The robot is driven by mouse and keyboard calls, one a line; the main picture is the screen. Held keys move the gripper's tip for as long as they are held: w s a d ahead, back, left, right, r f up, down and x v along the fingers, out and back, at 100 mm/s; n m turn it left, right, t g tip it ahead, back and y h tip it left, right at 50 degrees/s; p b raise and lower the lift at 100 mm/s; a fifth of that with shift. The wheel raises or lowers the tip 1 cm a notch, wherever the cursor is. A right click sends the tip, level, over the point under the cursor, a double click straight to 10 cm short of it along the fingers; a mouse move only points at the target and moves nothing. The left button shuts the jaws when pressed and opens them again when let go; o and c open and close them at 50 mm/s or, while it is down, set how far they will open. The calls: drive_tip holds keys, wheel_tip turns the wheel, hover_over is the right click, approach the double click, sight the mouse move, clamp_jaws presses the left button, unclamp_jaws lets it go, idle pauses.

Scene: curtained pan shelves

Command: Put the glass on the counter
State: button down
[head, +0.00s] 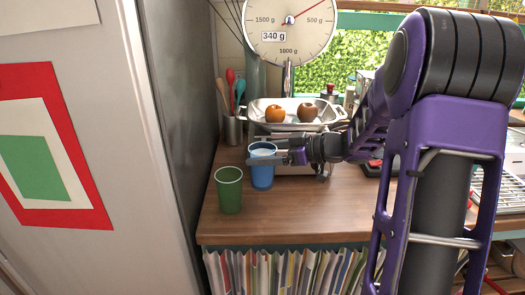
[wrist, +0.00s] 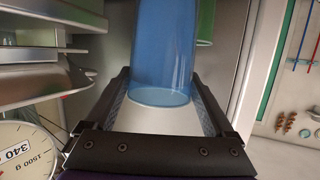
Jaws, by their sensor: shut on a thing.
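A blue glass (head: 262,175) is upright over the wooden counter (head: 300,215), in front of the scale's tray. My gripper (head: 266,156) reaches in from the right and is shut around the glass near its upper part. In the wrist view the blue glass (wrist: 165,50) shows between the two fingers (wrist: 162,100). I cannot tell whether its base touches the counter or is slightly above it. A green glass (head: 229,192) stands on the counter just to the left and nearer; part of it also shows in the wrist view (wrist: 206,20).
A scale (head: 290,30) with a metal tray (head: 330,124) holding two fruits stands behind. A utensil holder (head: 233,131) is at the back left. A tall grey panel (head: 185,90) bounds the left. The front of the counter is clear; folders (head: 290,272) sit below it.

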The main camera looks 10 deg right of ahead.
sight(265, 176)
drive_tip(key=shift+s+d, duration=0.1)
drive_tip(key=shift+f+b, duration=0.95)
drive_tip(key=shift+f, duration=1.5)
drive_tip(key=shift+f, duration=0.15)
drive_tip(key=shift+f, duration=0.6)
drive_tip(key=shift+f, duration=0.2)
unclamp_jaws()
drive_tip(key=shift+f, duration=0.1)
drive_tip(key=v, duration=1.7)
drive_tip(key=shift+r+p, duration=0.25)
drive_tip(key=shift+p, duration=0.2)
